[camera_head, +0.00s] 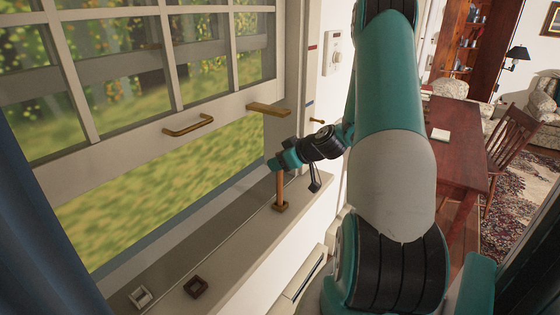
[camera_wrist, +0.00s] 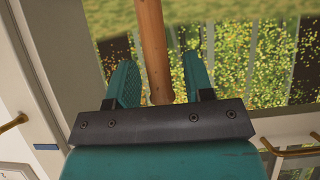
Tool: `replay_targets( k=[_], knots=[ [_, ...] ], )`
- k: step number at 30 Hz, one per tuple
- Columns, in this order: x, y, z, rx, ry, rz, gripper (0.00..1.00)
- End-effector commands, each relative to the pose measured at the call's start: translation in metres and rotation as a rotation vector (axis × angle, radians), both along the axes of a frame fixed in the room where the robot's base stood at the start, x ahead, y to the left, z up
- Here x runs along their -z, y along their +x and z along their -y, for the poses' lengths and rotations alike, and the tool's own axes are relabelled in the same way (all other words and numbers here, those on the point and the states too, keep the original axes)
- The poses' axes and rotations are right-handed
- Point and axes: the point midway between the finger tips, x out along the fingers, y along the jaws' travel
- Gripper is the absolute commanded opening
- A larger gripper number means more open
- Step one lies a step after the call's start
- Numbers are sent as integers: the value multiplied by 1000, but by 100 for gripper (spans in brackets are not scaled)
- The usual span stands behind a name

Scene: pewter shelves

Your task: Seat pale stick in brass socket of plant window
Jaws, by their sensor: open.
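A wooden stick (camera_head: 280,188), orange-brown in this light, stands upright on the sill. Its lower end meets a small brass-brown square socket (camera_head: 280,207); I cannot tell how deep it sits. My gripper (camera_head: 277,162) is at the stick's upper end, reaching in from the right. In the wrist view the stick (camera_wrist: 153,45) runs between the two teal fingers of my gripper (camera_wrist: 160,78), with a gap on each side. The fingers are open. The window sash (camera_head: 150,133) is above the sill, with a brass ledge (camera_head: 268,109) on its bottom rail above the stick.
A white square socket (camera_head: 140,297) and a dark brown one (camera_head: 195,287) are on the near part of the sill (camera_head: 235,240). A brass handle (camera_head: 188,126) sticks out from the sash. A blue curtain (camera_head: 35,240) hangs at left. A wooden table (camera_head: 455,150) stands at right.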

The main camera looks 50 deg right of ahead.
Motion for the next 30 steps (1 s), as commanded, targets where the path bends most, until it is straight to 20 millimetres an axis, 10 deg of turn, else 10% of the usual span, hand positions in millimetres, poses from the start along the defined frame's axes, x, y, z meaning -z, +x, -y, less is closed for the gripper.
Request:
replay_targets(
  k=[18,26,30],
  knots=[
    [-63,-93,8,5,-2,1,48],
    [-68,-95,4,-8,2,-3,48],
    [-75,-72,-37,-104,41,-50,48]
  ],
)
